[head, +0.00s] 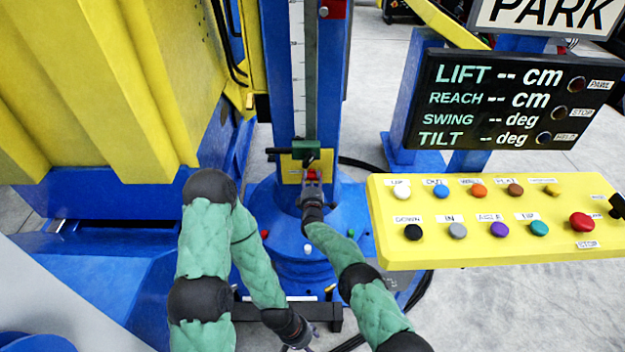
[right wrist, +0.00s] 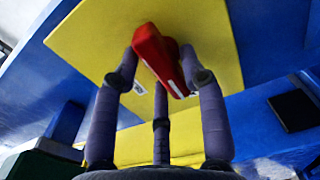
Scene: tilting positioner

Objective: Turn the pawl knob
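The pawl knob (head: 312,174) is a small red handle on a yellow plate (head: 291,166) low on the blue column. In the right wrist view the red knob (right wrist: 160,58) stands slanted, its upper end leaning left, in front of the yellow plate. My right gripper (head: 312,188) is at the knob. In the right wrist view its fingers (right wrist: 160,68) bend in on both sides of the knob and appear to touch it; a third finger is below. My left gripper (head: 306,338) hangs low near the bottom edge, away from the knob; its fingers are mostly hidden.
A yellow button panel (head: 470,251) stands to the right, below a black display (head: 496,100) with blank readings. A green block (head: 306,150) with a dark bar sits just above the knob. Large yellow and blue machinery (head: 110,90) fills the left. Grey floor shows at right.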

